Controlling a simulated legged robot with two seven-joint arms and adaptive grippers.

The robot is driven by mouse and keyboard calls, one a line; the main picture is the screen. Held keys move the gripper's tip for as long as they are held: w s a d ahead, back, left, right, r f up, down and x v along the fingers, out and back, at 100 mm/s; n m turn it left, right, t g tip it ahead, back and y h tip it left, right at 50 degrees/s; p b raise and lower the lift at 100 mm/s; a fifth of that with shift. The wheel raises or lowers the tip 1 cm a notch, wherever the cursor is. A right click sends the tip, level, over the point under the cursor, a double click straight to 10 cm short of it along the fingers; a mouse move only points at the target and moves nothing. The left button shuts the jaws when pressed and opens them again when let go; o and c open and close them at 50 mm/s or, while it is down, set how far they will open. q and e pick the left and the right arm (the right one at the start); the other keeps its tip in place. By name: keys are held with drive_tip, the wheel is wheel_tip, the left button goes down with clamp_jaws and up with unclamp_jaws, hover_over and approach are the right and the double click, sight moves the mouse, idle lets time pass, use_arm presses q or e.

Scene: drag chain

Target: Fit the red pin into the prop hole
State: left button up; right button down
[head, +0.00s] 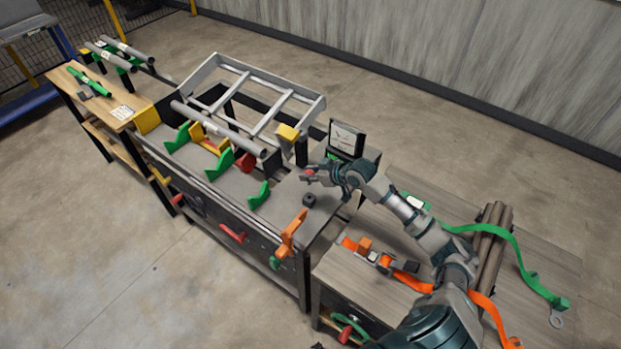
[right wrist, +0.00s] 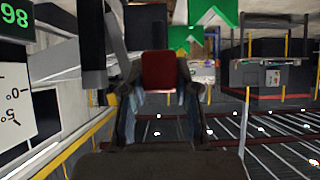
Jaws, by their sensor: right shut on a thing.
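My right gripper (head: 314,174) reaches in from the right over the right end of the grey workbench. It is shut on a small red piece, the red pin (head: 309,172). In the right wrist view the red pin (right wrist: 158,70) sits between the two fingertips (right wrist: 158,88), its flat red face showing. I cannot make out the prop hole in either view. My left gripper is in neither view.
The grey bench (head: 283,212) carries green brackets (head: 218,165), a grey tube (head: 218,128), a black block (head: 309,200) and an orange clamp (head: 292,235). A display (head: 346,140) stands behind my gripper. A wooden table (head: 350,290) holds straps and brown tubes (head: 490,240).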

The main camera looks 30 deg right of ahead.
drive_tip(key=c, duration=1.4)
unclamp_jaws()
drive_tip(key=shift+a, duration=0.15)
clamp_jaws()
drive_tip(key=shift+r, duration=0.1)
drive_tip(key=w+d+r+p, duration=0.1)
drive_tip(key=w+r, duration=0.1)
drive_tip(key=w+d+r+p, duration=0.1)
drive_tip(key=w+r, duration=0.1)
drive_tip(key=w, duration=0.1)
drive_tip(key=w+d+r+p, duration=0.1)
drive_tip(key=w+r, duration=0.2)
drive_tip(key=shift+w+d, duration=0.2)
drive_tip(key=shift+d, duration=0.05)
drive_tip(key=w+d+r, duration=0.3)
drive_tip(key=w+r, duration=0.3)
drive_tip(key=w, duration=0.2)
drive_tip(key=shift+w+d, duration=0.35)
drive_tip(key=shift+r, duration=0.1)
